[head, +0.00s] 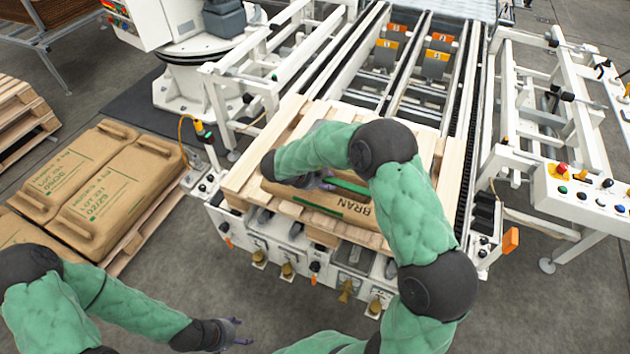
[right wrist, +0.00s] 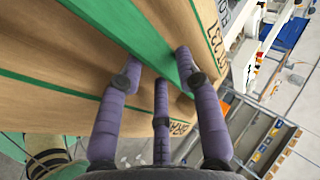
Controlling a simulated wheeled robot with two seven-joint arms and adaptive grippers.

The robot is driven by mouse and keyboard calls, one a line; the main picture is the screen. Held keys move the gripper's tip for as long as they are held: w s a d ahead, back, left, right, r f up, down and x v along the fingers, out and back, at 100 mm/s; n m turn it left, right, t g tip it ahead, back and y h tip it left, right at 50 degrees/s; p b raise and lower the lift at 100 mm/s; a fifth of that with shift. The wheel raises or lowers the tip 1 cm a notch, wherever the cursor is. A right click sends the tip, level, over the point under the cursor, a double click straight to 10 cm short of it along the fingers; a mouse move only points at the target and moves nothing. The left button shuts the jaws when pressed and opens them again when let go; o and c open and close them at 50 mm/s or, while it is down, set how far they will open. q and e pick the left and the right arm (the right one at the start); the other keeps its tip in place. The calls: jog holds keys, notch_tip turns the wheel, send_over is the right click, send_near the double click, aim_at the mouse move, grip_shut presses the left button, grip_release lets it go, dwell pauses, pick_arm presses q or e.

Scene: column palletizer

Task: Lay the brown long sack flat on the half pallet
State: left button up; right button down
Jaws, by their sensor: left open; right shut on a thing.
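The brown long sack (head: 348,208) with a green stripe and the letters BRAN lies lengthwise across the front of the wooden half pallet (head: 262,150). I cannot tell whether it rests fully on the boards. My right gripper (head: 318,182) is over the sack's top, shut on it, with my right arm hiding part of both. In the right wrist view the brown sack (right wrist: 62,58) fills the upper left, and the purple fingers (right wrist: 160,80) close at its green band. My left gripper (head: 238,334) is open and empty, low over the floor.
The half pallet sits at the near end of a white roller conveyor (head: 470,90). Brown sacks (head: 115,185) lie on a pallet at the left. A control panel (head: 585,195) stands at the right. Grey floor (head: 170,270) lies between left pallet and conveyor.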

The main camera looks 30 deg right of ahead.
jog(key=shift+b+x, duration=0.55)
jog(key=shift+x, duration=0.95)
jog(key=shift+d+f+b, duration=0.2)
jog(key=shift+f+b, duration=0.9)
jog(key=shift+f, duration=0.4)
jog(key=shift+r, duration=0.1)
jog(key=c, duration=1.2)
grip_release()
jog(key=shift+s+a+f, duration=0.1)
jog(key=shift+s+f, duration=0.05)
jog(key=shift+f, duration=0.15)
jog(key=o, duration=0.4)
jog(key=shift+s, duration=0.1)
jog(key=shift+c, duration=0.2)
jog(key=shift+a, duration=0.1)
